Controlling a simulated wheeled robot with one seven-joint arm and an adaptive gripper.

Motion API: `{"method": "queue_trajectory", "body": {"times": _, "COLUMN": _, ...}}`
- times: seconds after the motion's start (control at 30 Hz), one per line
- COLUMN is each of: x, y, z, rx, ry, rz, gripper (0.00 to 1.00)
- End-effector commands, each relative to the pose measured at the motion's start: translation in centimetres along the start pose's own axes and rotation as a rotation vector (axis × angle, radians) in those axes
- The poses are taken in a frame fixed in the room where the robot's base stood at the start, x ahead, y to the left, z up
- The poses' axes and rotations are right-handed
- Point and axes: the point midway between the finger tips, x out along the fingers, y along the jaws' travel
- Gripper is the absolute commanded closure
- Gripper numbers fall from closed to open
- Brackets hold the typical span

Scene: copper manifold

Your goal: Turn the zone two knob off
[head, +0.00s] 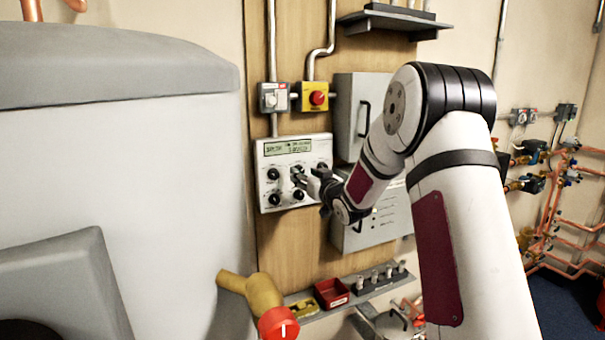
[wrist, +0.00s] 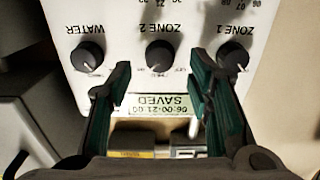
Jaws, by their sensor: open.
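The zone two knob (wrist: 160,54) is a round black knob on a pale control panel (head: 265,152). The wrist view shows the panel upside down, with "ZONE 2" printed above the knob. A light pointer mark shows near the knob's lower edge; its exact setting is too blurred to read. My gripper (wrist: 158,72) is open, its two dark green-lined fingers on either side of the knob in the picture. I cannot tell whether either finger touches it. In the head view my gripper (head: 308,180) is at the panel's front and partly hides the knobs there.
The zone 1 knob (wrist: 233,55) and water knob (wrist: 88,54) flank it. A display (wrist: 158,104) reads "SAVED". A red emergency button (head: 317,98) is above the panel. A large white tank (head: 120,140) stands left; a shelf with a red bin (head: 331,293) is below.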

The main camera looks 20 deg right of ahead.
Motion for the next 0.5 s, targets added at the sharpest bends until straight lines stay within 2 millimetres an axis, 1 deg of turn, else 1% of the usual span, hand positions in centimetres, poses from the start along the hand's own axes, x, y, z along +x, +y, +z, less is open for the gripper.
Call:
{"method": "queue_trajectory", "body": {"times": 0.03, "x": 0.7, "y": -0.1, "z": 0.1, "rx": 0.0, "ry": 0.0, "rz": -0.001, "gripper": 0.54}}
{"method": "queue_trajectory", "body": {"times": 0.1, "x": 1.5, "y": -0.1, "z": 0.0, "rx": 0.0, "ry": 0.0, "rz": -0.001, "gripper": 0.54}}
{"method": "queue_trajectory", "body": {"times": 0.2, "x": 2.1, "y": 0.0, "z": 0.0, "rx": 0.0, "ry": 0.0, "rz": -0.001, "gripper": 0.54}}
{"method": "queue_trajectory", "body": {"times": 0.5, "x": 2.5, "y": 0.0, "z": 0.0, "rx": 0.0, "ry": -0.001, "rz": 0.0, "gripper": 0.54}}
